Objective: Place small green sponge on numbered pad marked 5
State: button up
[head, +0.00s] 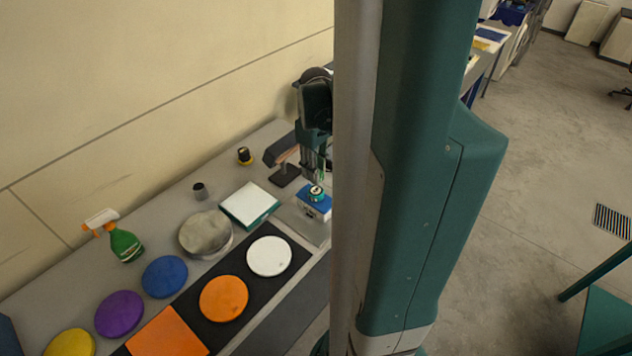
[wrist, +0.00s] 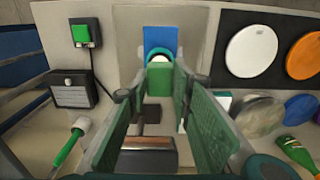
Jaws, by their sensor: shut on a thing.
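My gripper (wrist: 160,75) is shut on a small green block, the small green sponge (wrist: 160,80), which shows between the fingertips in the wrist view. In the head view my gripper (head: 319,180) points down over the right end of the bench, just above a blue box (head: 314,207); the sponge cannot be made out clearly there. A round teal-and-white item (head: 317,193) shows at the top of the box, beneath the fingers. The blue box also shows beyond the fingertips in the wrist view (wrist: 160,38). No number 5 is readable on any pad in either view.
Round pads lie along the bench: white (head: 269,256), orange (head: 224,298), blue (head: 165,277), purple (head: 119,314) and yellow (head: 70,344). An orange square (head: 168,333) lies on the black strip. A grey round item (head: 206,234), white-topped box (head: 249,204) and spray bottle (head: 125,245) stand behind.

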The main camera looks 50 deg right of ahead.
jog(key=shift+f, duration=0.4)
jog(key=shift+f, duration=2.05)
jog(key=shift+f, duration=0.15)
jog(key=shift+o, duration=1.3)
jog(key=o, duration=0.4)
jog(key=shift+o, duration=0.2)
jog(key=shift+r, duration=6.15)
